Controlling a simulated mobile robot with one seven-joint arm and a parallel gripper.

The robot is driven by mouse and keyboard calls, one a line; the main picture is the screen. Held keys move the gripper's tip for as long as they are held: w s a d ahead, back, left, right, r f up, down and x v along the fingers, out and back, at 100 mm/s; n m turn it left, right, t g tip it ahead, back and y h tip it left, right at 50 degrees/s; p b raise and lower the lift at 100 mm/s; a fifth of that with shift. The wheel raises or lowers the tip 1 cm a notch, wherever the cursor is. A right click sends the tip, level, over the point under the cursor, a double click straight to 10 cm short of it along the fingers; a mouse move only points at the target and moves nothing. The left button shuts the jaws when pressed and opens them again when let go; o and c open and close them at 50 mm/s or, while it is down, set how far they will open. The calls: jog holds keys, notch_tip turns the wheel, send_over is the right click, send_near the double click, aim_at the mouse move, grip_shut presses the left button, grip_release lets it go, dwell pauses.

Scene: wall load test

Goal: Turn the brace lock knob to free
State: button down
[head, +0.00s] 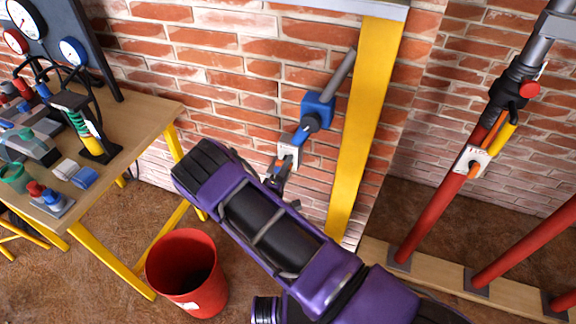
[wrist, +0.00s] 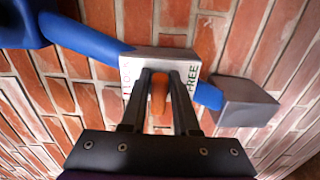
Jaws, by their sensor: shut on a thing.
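The brace (head: 318,110) is a blue and grey strut on the brick wall, left of the yellow post. It carries a pale plate (head: 289,151), which shows in the wrist view (wrist: 205,60) with LOCK on the left and FREE on the right. The orange brace lock knob (wrist: 159,95) stands out from the plate between the two words; its exact setting is hard to read. My gripper (wrist: 160,78) is shut on the knob, one dark finger on each side. In the head view my gripper (head: 281,168) partly hides the knob.
A yellow post (head: 364,120) stands close right of the brace. Red props (head: 435,215) stand farther right, one with another orange-handled plate (head: 473,162). A red bin (head: 186,275) is below my arm. A workbench (head: 140,120) with gauges and tools is at left.

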jog(key=shift+a, duration=0.15)
jog(key=c, duration=0.8)
grip_release()
jog(key=shift+o, duration=0.2)
jog(key=shift+s, duration=0.1)
jog(key=v, duration=1.7)
jog(key=shift+p, duration=0.35)
jog(key=shift+s, duration=0.1)
